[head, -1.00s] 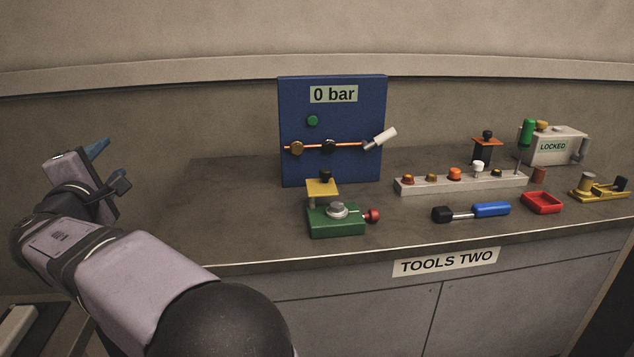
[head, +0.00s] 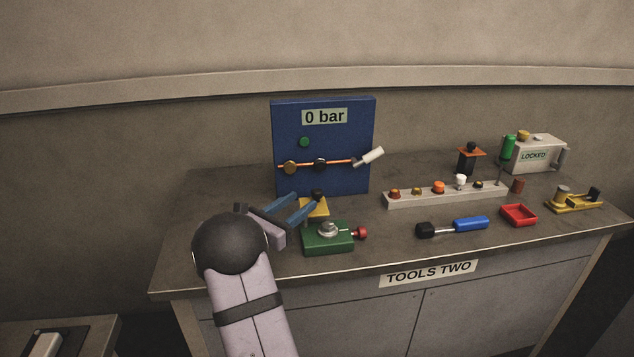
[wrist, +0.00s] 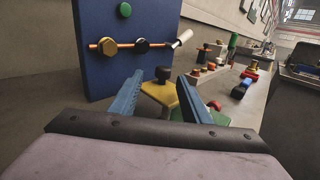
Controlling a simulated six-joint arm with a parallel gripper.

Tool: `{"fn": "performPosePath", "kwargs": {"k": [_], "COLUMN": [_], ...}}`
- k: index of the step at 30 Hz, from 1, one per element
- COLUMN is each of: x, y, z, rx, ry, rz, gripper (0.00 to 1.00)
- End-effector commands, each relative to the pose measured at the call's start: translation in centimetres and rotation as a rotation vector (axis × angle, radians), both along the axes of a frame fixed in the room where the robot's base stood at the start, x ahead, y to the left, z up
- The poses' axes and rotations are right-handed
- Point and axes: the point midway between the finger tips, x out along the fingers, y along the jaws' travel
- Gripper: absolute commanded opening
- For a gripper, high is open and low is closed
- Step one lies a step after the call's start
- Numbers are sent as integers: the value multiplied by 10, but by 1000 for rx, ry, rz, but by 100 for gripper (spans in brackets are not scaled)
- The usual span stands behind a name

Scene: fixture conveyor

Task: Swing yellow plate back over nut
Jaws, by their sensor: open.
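The yellow plate (head: 313,210) with a black knob (head: 317,194) sits at the back left of the green block (head: 328,243), swung off the grey nut (head: 327,229). The nut shows uncovered on top of the block, with a red knob (head: 361,233) on the block's right side. My gripper (head: 308,206) is open, its two blue fingers reaching toward the plate from the left. In the wrist view the black knob (wrist: 163,73) and the yellow plate (wrist: 160,94) show between the open fingers, a little beyond them. The nut is hidden in the wrist view.
A blue panel (head: 330,126) marked 0 bar stands close behind the plate, with a copper pipe and white lever (head: 370,156). To the right are a grey rail (head: 430,197) with several coloured caps, a blue-handled tool (head: 470,224) and a red tray (head: 518,215). The bench's left end is clear.

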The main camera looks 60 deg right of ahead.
Motion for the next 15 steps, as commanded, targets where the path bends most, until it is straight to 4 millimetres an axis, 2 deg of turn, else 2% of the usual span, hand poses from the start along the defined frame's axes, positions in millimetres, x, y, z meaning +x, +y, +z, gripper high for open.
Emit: {"fn": "performPosePath", "kwargs": {"k": [3,8,15], "x": [-7,-7,-9], "y": [-4,-7,-31], "z": [-3,-4,-3], "rx": [0,0,1], "ry": [28,29,27], "rz": [-14,-15,-17], "gripper": [43,43,43]}}
